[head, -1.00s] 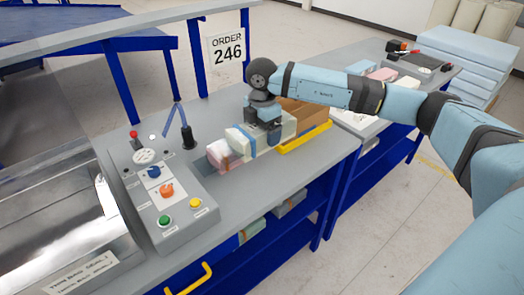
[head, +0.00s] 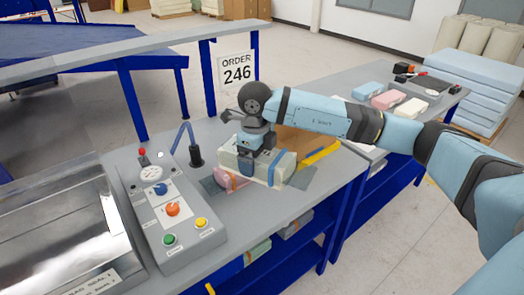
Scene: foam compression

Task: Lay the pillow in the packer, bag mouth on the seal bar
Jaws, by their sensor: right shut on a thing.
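My right gripper (head: 256,158) points down and is shut on a pale cream-green foam pillow (head: 283,171) with a blue band. The pillow looks lifted and covers part of a pink foam piece (head: 233,180), which lies on the bench behind it. The packer stands at the left, with a shiny metal lid (head: 50,225) and a grey control panel (head: 170,207) beside it. The seal bar cannot be made out. A bag mouth cannot be made out on the held pillow. My left gripper is not in view.
A brown cardboard box (head: 303,139) and a yellow-edged tray (head: 320,153) sit right of the pillow. A blue-stemmed black holder (head: 196,157) stands between panel and pillow. The order 246 sign (head: 238,70) hangs behind. The bench front (head: 265,215) is clear.

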